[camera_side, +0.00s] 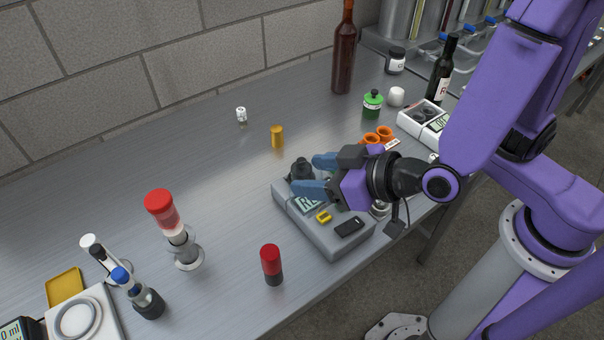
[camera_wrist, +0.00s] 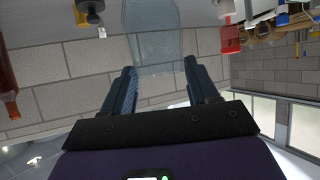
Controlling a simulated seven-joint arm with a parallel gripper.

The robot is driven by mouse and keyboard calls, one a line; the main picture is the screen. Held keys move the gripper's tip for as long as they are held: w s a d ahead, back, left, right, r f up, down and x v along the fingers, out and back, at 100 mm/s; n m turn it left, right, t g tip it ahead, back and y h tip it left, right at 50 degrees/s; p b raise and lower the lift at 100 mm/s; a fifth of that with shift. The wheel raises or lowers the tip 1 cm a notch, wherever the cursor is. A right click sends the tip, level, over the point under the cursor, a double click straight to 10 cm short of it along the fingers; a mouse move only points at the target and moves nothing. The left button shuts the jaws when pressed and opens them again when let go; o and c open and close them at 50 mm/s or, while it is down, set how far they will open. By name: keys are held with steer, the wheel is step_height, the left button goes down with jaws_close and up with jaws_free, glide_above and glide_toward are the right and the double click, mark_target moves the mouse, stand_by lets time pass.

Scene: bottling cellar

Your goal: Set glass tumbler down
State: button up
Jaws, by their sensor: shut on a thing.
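The glass tumbler (camera_wrist: 155,35) is clear and faintly blue in the wrist view, at the top middle, with its near part between my two blue fingers. My gripper (camera_wrist: 160,82) is shut on it. In the side view my gripper (camera_side: 313,175) points left, its fingers over the back part of a grey bench instrument (camera_side: 325,240). The tumbler cannot be made out clearly there, so I cannot tell its height above what lies below.
A red-and-black cylinder (camera_side: 272,265) and a red-topped piece (camera_side: 162,208) stand to the left. A small amber cylinder (camera_side: 277,137), a brown bottle (camera_side: 343,55) and a green-lidded jar (camera_side: 373,103) stand behind. The metal bench (camera_side: 200,160) is clear at middle left.

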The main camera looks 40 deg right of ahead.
steer(key=shift+s+d+r, duration=0.5)
steer(key=shift+s+d, duration=0.2)
steer(key=shift+s, duration=0.05)
